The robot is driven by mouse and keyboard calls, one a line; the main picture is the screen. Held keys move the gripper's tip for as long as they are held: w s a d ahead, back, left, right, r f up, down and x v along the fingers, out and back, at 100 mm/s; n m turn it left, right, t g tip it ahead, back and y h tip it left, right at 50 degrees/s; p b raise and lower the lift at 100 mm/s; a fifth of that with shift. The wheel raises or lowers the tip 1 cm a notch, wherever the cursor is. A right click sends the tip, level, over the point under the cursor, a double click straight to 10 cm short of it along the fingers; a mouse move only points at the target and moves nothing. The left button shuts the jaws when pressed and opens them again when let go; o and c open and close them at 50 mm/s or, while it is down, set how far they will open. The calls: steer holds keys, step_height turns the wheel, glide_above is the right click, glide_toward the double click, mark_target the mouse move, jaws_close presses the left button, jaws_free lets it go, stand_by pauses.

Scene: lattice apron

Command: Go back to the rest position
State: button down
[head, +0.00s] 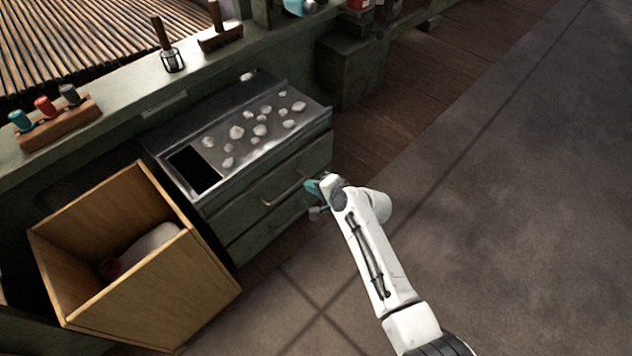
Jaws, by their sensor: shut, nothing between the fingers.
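My white arm reaches up from the bottom of the head view, and its end is bent toward the left. My gripper (316,200) is small in the picture, just right of the front of a green drawer cabinet (262,205). It is shut and I see nothing held in it. The fingertips are partly hidden by the wrist, so I cannot tell how far they are from the cabinet.
The cabinet's metal top (222,118) carries several pale lumps and a dark rectangular opening. An open wooden box (205,290) holding a white bottle (150,245) stands at left. A green ledge holds a rack (60,125) and tools. Floor at right is clear.

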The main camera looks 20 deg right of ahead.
steer(key=shift+s+d+r, duration=0.25)
steer(key=shift+s, duration=0.2)
steer(key=s+d+r+n+g+h, duration=0.1)
steer(key=s+d+n+g+h, duration=0.25)
steer(key=s, duration=0.95)
steer(key=s+d+r+n+g+h, duration=0.15)
steer(key=s+d+n+g, duration=0.35)
steer(key=s, duration=0.9)
steer(key=s+d+r+n+g+h, duration=0.1)
steer(key=s+d+r+n, duration=0.3)
steer(key=s, duration=0.9)
step_height(320, 180, up, 17)
steer(key=d+p, duration=0.1)
steer(key=p, duration=1.8)
steer(key=shift+s+d+m, duration=0.25)
steer(key=shift+s+m, duration=0.05)
steer(key=shift+m, duration=0.15)
